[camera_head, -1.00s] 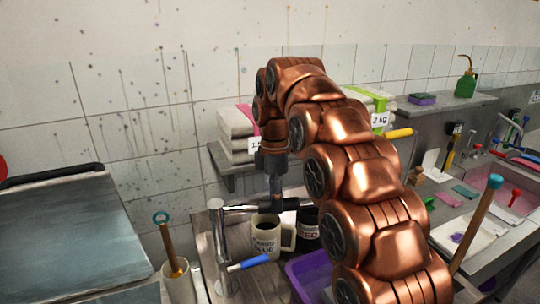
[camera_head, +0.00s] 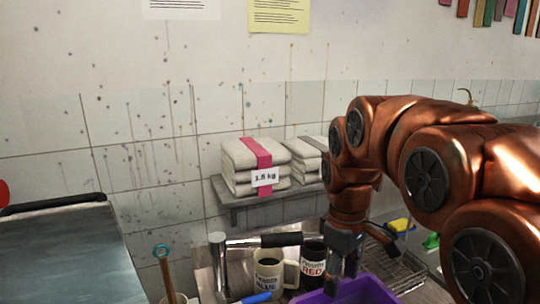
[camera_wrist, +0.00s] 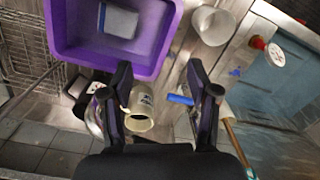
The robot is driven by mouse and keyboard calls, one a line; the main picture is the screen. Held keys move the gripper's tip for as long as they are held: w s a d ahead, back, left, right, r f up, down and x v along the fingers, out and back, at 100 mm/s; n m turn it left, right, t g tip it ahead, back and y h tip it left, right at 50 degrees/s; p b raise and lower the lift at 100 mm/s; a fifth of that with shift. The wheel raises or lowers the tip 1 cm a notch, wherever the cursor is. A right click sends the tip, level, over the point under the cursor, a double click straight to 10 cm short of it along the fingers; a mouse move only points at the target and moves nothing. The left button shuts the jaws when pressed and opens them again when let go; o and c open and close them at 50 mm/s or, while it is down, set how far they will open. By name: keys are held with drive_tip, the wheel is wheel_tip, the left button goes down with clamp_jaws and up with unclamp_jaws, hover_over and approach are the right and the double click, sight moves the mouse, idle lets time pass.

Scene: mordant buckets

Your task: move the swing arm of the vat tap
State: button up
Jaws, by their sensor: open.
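The vat tap (camera_head: 219,266) is a chrome column at the lower middle of the head view. Its swing arm (camera_head: 249,242) points right and ends in a black grip (camera_head: 283,239), above a white mug (camera_head: 268,284). A blue-handled lever (camera_head: 257,298) shows low on the tap. My gripper (camera_head: 343,272) points down to the right of the grip, apart from it in the picture. In the wrist view my gripper (camera_wrist: 159,68) has its fingers spread with nothing between them. The white mug (camera_wrist: 140,108) and a blue handle (camera_wrist: 180,99) lie beyond; I cannot make out the swing arm there.
A dark mug with a red-lettered label (camera_head: 312,263) stands beside the white mug. A purple tub (camera_head: 365,292) is under and right of my gripper. A wire rack (camera_head: 399,268) lies further right. A wall shelf (camera_head: 240,194) with folded cloths is behind.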

drive_tip(key=s+d+f+m, duration=0.2)
drive_tip(key=s+f+m, duration=0.2)
drive_tip(key=s, duration=0.7)
drive_tip(key=s+d+f+m, duration=0.3)
drive_tip(key=s+f, duration=0.4)
drive_tip(key=s, duration=0.5)
drive_tip(key=shift+m+g, duration=0.4)
drive_tip(key=shift+m, duration=0.5)
